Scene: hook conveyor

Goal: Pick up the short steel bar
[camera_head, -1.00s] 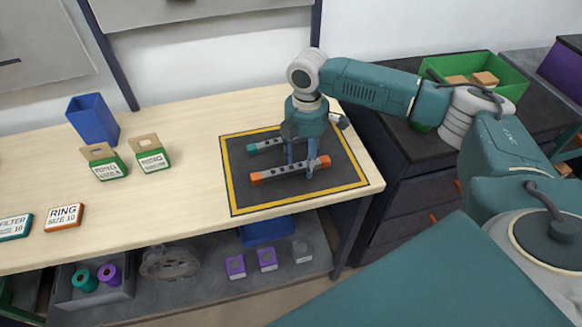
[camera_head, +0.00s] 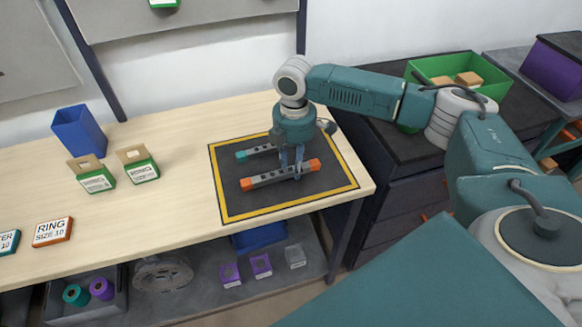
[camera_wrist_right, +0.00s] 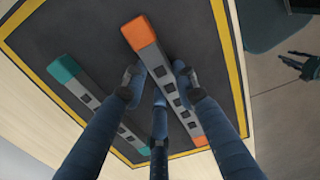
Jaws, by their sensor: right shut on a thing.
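Two grey steel bars with dark square holes lie side by side on the mat. The one with orange ends (camera_head: 268,179) is nearer in the head view and also shows in the wrist view (camera_wrist_right: 172,88). The one with teal ends (camera_head: 258,151) is behind it, partly hidden by my gripper; it also shows in the wrist view (camera_wrist_right: 92,100). I cannot tell for sure which is shorter. My right gripper (camera_head: 292,174) points down and is shut on the orange-ended bar, with fingers on both its sides. I see no clear gap under the bar.
The black mat (camera_head: 232,203) with a yellow border lies at the table's right end. Green boxes (camera_head: 142,172), a blue bin (camera_head: 80,131) and a label block (camera_head: 52,232) stand to the left. A green crate (camera_head: 500,76) is on the dark cabinet at right.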

